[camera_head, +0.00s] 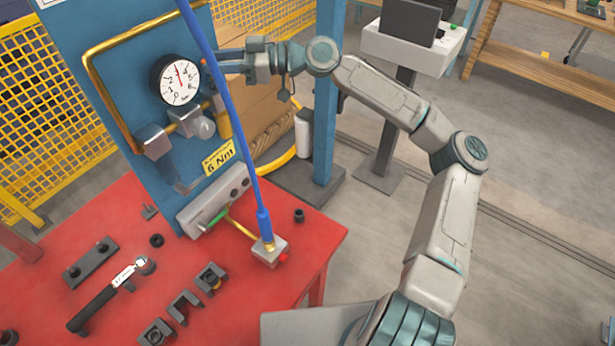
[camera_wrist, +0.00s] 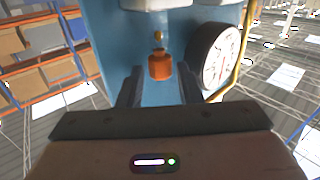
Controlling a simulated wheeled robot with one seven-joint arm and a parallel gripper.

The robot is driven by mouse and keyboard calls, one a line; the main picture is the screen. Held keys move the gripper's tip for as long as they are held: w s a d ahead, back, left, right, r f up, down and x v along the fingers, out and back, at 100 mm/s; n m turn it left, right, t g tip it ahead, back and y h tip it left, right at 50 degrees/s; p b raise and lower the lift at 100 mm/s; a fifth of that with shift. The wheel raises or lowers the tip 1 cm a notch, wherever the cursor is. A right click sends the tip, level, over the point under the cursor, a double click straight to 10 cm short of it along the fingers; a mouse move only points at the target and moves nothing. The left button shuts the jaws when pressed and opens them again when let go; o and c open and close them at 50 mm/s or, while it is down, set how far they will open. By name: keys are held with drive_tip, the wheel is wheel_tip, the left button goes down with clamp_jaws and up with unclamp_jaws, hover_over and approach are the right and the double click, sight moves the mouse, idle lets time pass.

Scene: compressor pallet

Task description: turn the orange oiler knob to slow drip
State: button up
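The orange oiler knob (camera_wrist: 160,66) shows in the wrist view, upright against the blue panel, with a small brass stem above it. My gripper (camera_wrist: 160,88) is open, with its two dark fingers apart. The knob appears between the fingertips in that view, a little beyond them; I see no contact. In the head view my gripper (camera_head: 228,60) reaches in from the right, level with the top of the gauge.
The pressure gauge (camera_head: 175,80) is close beside my gripper; it also shows in the wrist view (camera_wrist: 217,57). A blue hose (camera_head: 228,105) runs down in front of the panel. A red table (camera_head: 310,240) holds a torque wrench (camera_head: 110,292) and several small fixtures.

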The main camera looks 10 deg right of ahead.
drive_tip(key=shift+s+a+m+t+h+p, duration=0.1)
drive_tip(key=shift+s+m+t+h+p, duration=0.15)
drive_tip(key=shift+m+t, duration=0.6)
drive_tip(key=shift+s+m+t+h+p, duration=0.2)
drive_tip(key=shift+m+t, duration=0.25)
drive_tip(key=shift+t, duration=0.8)
drive_tip(key=shift+m+t+h, duration=0.35)
drive_tip(key=shift+m+t, duration=0.45)
drive_tip(key=shift+t, duration=0.4)
drive_tip(key=shift+s+a+m+t+h, duration=0.15)
drive_tip(key=shift+m+t+h, duration=0.4)
drive_tip(key=shift+t, duration=0.25)
drive_tip(key=shift+s+a+m+t+h, duration=0.15)
drive_tip(key=shift+m+t+h, duration=0.3)
drive_tip(key=shift+m+t, duration=0.3)
